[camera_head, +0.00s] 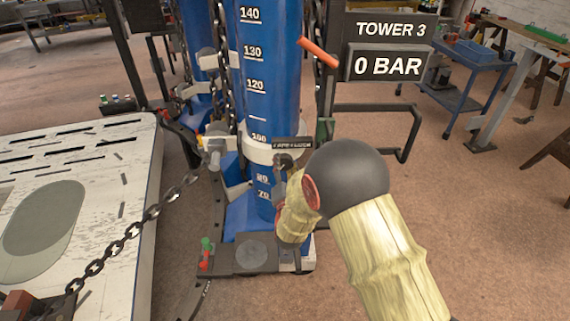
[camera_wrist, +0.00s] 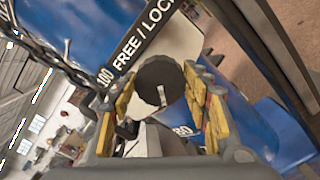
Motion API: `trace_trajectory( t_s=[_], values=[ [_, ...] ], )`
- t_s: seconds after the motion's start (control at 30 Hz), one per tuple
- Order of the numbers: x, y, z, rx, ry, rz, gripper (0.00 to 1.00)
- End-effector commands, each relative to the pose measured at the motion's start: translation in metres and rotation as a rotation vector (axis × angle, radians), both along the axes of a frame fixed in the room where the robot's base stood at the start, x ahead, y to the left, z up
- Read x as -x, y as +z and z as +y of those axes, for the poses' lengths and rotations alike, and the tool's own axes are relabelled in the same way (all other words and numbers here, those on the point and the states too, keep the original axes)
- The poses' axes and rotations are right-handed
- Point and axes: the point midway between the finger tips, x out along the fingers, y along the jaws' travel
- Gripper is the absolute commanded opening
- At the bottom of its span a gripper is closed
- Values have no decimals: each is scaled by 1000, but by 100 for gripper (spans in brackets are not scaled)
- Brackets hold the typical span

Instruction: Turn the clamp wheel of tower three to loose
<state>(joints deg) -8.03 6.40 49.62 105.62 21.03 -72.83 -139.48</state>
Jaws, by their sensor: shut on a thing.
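Tower three is a blue column (camera_head: 265,80) with a white number scale, beside a sign reading TOWER 3 (camera_head: 390,29). A white collar (camera_head: 258,152) wraps the column near the 100 mark. In the wrist view, a dark round wheel (camera_wrist: 160,84) with a pale mark on its face sits below a FREE / LOCK label (camera_wrist: 140,48). My gripper (camera_wrist: 165,98) has its yellow-padded fingers on both sides of this wheel, shut on it. In the head view, my gripper (camera_head: 284,178) is at the collar, and my arm partly hides this area.
A display reads 0 BAR (camera_head: 387,66). A chain (camera_head: 135,230) runs from the tower to a white platform (camera_head: 110,210) at left. An orange-red handle (camera_head: 318,52) sticks out near the column. A blue cart (camera_head: 465,80) stands back right; the floor at right is mostly clear.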

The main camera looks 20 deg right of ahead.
Motion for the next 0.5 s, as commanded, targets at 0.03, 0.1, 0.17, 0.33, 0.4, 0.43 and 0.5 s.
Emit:
trace_trajectory(
  t_s=[0.03,0.1,0.17,0.33,0.4,0.43,0.5],
  values=[
    [0,0,1,34,3,10,22],
    [0,0,1,78,2,20,22],
    [0,-1,1,111,2,27,22],
    [0,-1,1,184,3,42,22],
    [0,-1,1,204,2,46,22],
    [0,-1,1,211,2,47,22],
    [0,-1,1,224,2,50,22]
  ],
)
